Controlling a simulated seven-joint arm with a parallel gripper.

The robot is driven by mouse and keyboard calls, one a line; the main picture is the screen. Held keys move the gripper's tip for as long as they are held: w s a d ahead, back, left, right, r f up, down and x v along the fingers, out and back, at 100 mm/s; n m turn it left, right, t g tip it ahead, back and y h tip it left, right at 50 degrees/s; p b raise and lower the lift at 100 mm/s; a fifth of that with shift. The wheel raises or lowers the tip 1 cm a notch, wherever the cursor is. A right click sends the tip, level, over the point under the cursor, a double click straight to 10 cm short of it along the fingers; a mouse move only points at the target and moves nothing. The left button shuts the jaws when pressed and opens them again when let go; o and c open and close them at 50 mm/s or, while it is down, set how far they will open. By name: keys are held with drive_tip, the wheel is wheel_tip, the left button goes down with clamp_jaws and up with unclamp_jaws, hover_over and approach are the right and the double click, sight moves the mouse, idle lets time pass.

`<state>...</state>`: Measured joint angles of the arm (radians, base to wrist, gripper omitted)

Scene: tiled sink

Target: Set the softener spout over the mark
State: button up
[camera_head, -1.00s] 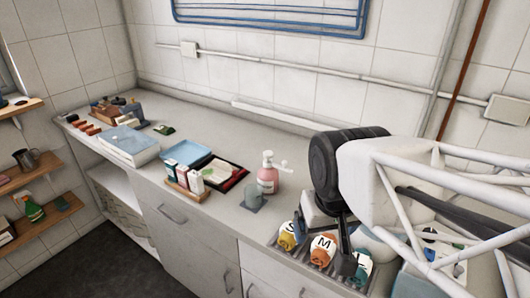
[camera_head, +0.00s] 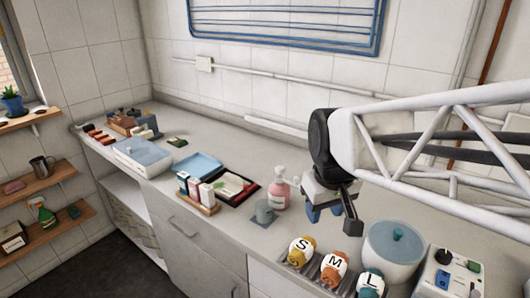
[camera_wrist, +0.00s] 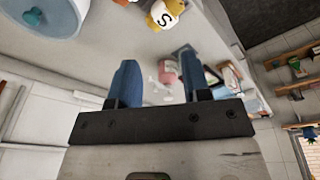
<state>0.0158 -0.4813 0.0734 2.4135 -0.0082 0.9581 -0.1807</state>
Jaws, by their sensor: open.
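The softener is a pink pump bottle (camera_head: 279,194) with a white head, upright on the counter. Its spout seems to point right in the head view. In the wrist view the bottle (camera_wrist: 168,72) shows beyond the gap between the fingers (camera_wrist: 161,78).
Rolled towels marked S (camera_head: 303,250), M (camera_head: 334,267) and L (camera_head: 370,284) sit at the front. A lidded pale pot (camera_head: 394,254) stands right of them. A carton rack (camera_head: 198,200) and black tray (camera_head: 240,196) lie left of the bottle.

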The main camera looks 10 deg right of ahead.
drive_tip(key=w+n+g, duration=0.1)
drive_tip(key=w+n, duration=0.2)
drive_tip(key=w, duration=1)
drive_tip(key=n+g, duration=0.1)
drive_tip(key=n, duration=0.3)
hover_over(296, 177)
wheel_tip(296, 177, down, 4)
drive_tip(key=shift+r, duration=0.25)
drive_tip(key=shift+s+f, duration=0.1)
drive_tip(key=shift+f, duration=3.8)
clamp_jaws()
